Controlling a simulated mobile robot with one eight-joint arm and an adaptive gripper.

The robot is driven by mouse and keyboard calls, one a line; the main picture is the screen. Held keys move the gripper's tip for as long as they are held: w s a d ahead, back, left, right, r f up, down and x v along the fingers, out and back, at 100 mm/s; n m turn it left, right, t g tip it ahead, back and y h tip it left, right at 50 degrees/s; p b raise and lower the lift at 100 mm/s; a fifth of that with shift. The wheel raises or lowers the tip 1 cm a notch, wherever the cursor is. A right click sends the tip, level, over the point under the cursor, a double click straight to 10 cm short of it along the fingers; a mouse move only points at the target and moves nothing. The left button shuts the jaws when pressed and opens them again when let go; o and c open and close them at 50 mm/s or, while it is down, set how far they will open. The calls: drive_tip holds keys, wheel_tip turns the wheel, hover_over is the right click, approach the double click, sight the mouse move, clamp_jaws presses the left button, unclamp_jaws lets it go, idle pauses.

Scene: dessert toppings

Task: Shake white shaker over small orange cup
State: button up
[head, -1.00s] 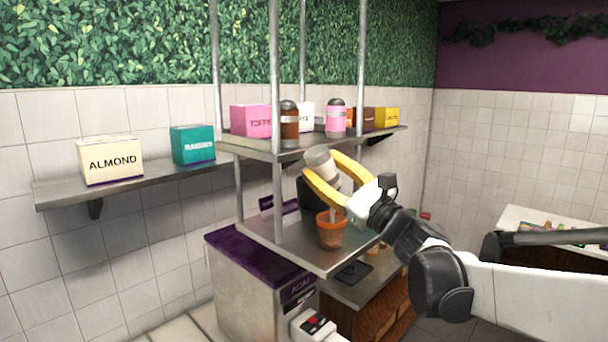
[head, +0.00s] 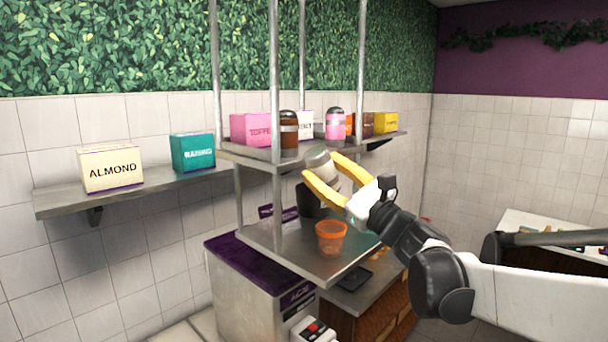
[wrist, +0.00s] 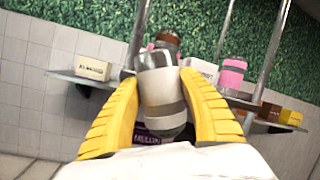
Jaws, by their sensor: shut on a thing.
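The white shaker (head: 324,178) has grey end parts and sits between the yellow fingers of my gripper (head: 322,166), which is shut on it. In the wrist view the shaker (wrist: 162,88) stands between both fingers (wrist: 163,95), with a light band around its middle. It is tilted in the head view. The small orange cup (head: 331,240) stands upright and looks translucent on the lower metal shelf. My gripper holds the shaker above the cup and slightly behind it, apart from it. The cup is not visible in the wrist view.
A brown shaker (head: 289,136) and a pink shaker (head: 335,124) stand on the upper metal shelf (head: 262,152) among topping boxes. Metal posts (head: 274,70) rise close to my gripper. A dark container (head: 308,200) stands behind the cup on the lower shelf (head: 290,256).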

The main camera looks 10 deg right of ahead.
sight(323, 147)
drive_tip(key=shift+r+p, duration=2.05)
drive_tip(key=shift+r, duration=1.1)
drive_tip(key=shift+f, duration=0.1)
wheel_tip(323, 147, down, 8)
drive_tip(key=b, duration=0.6)
drive_tip(key=shift+w+f+b, duration=0.1)
drive_tip(key=shift+f+b, duration=0.05)
drive_tip(key=shift+b, duration=0.15)
drive_tip(key=shift+r, duration=0.2)
drive_tip(key=shift+r+p, duration=0.1)
drive_tip(key=shift+p, duration=0.2)
